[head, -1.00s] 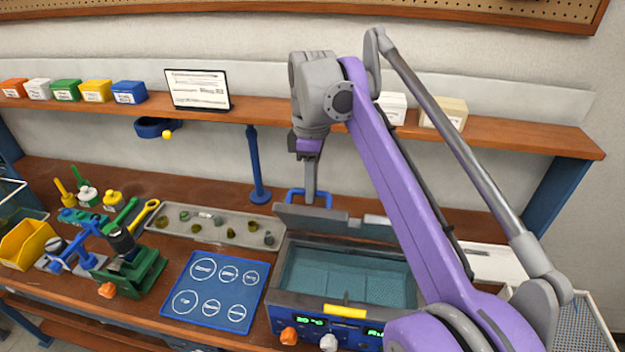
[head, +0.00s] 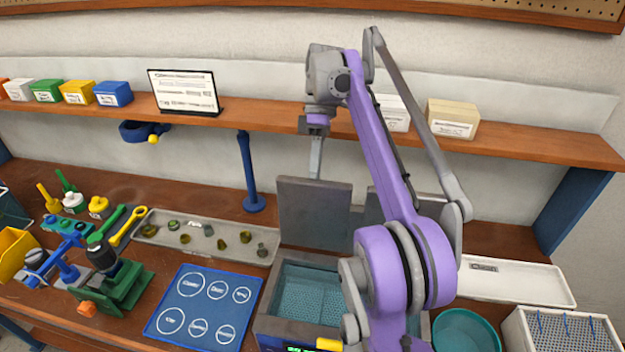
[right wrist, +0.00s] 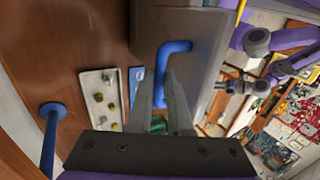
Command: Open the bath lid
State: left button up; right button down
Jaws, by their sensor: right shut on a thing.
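The bath (head: 320,328) is a grey tank with a blue perforated basin inside, at the lower middle of the head view. Its grey lid (head: 313,210) stands roughly upright at the back edge, its face toward me, partly hidden by my right arm. My right gripper (head: 316,160) comes down behind the lid's top edge. In the right wrist view, its fingers (right wrist: 165,90) are shut on the lid's blue handle (right wrist: 162,68), seen against the lid's outer face (right wrist: 195,35). The handle is hidden behind the lid in the head view.
A blue mat with white circles (head: 205,300) and a grey tray of small parts (head: 205,240) lie left of the bath. A shelf (head: 500,145) runs behind the lid. A white tray (head: 515,280) and a teal bowl (head: 466,330) are at right.

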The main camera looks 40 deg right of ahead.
jog(key=shift+w+d+f+g, duration=0.3)
jog(key=shift+d+f, duration=0.05)
jog(key=shift+d, duration=0.1)
jog(key=shift+y, duration=0.3)
jog(key=c, duration=0.8)
grip_release()
jog(key=shift+r, duration=0.1)
jog(key=shift+c, duration=0.2)
jog(key=shift+a+r, duration=0.1)
